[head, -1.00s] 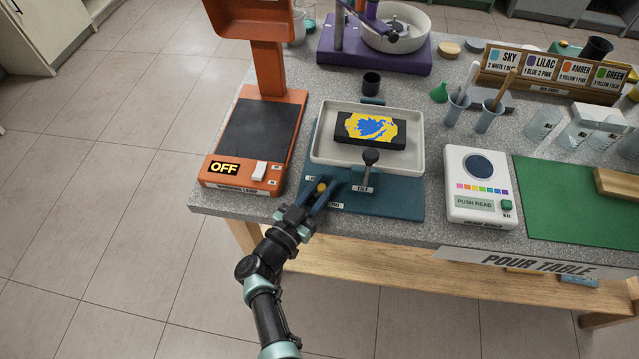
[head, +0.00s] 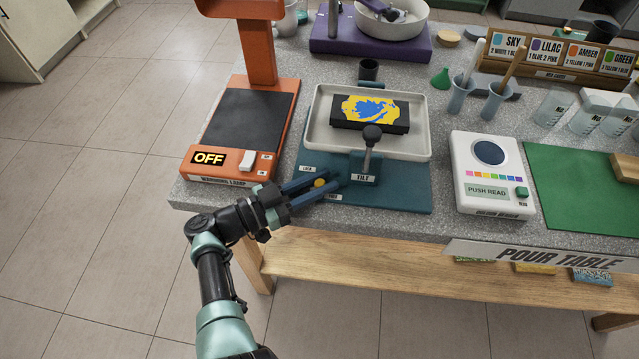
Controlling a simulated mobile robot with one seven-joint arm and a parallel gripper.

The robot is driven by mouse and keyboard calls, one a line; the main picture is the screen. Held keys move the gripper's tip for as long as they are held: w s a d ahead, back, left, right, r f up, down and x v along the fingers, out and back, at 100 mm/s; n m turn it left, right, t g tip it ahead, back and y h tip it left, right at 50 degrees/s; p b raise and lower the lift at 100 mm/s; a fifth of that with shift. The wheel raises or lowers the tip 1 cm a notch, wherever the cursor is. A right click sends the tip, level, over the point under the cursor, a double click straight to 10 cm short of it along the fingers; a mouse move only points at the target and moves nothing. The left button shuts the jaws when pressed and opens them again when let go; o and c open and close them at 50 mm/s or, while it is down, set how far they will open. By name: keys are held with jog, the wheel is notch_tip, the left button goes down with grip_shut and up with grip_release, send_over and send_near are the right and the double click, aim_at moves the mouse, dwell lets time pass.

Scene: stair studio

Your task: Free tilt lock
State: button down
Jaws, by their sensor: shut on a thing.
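The tilt stand (head: 405,192) is a teal base at the table's front edge, with a white tray (head: 420,150) above it. A dark lever with a round black knob (head: 372,135) rises behind the TILT label (head: 363,178). A small yellow lock knob (head: 320,183) sits at the base's front left, between a LOCK label (head: 308,169) and a partly hidden label (head: 334,197). My gripper (head: 318,184) reaches in from the left, its two blue fingers shut on the yellow knob, one on each side. The fingers hide the part below the knob.
A black block with a yellow and blue poured top (head: 370,111) lies in the tray. The orange warming lamp (head: 230,160), reading OFF, stands close at left. A white colour reader (head: 490,175) stands at right. The table's front edge lies just below the base.

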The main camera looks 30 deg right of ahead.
jog(key=shift+r, duration=0.1)
jog(key=c, duration=0.7)
grip_release()
jog(key=a+b, duration=0.1)
jog(key=a, duration=0.7)
jog(key=a+b, duration=0.1)
jog(key=a, duration=0.4)
jog(key=shift+s+b, duration=0.35)
jog(key=shift+d, duration=0.1)
